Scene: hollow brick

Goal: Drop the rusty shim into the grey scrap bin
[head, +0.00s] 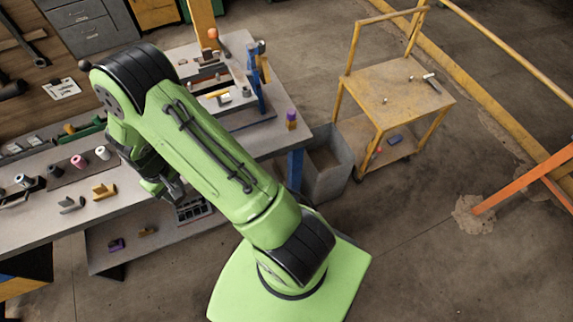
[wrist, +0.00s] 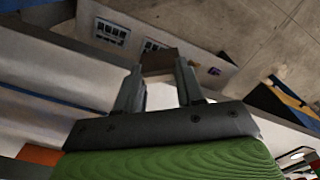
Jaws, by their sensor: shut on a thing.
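My gripper (head: 168,190) hangs over the front of the workbench at the left in the head view, partly hidden by my green arm. In the wrist view its two fingers (wrist: 158,75) are shut on a flat brown piece, the rusty shim (wrist: 158,60), held between the fingertips. The shim does not show clearly in the head view. The grey scrap bin (head: 329,183) stands on the floor right of the bench's end, with its open top facing up. My gripper is well left of the bin.
The workbench (head: 130,195) carries spools (head: 103,153), small blocks and a blue press frame (head: 260,85). A yellow cart (head: 395,90) stands close to the right of the bin. An orange rail (head: 520,185) lies farther right. Open floor lies in front of the cart.

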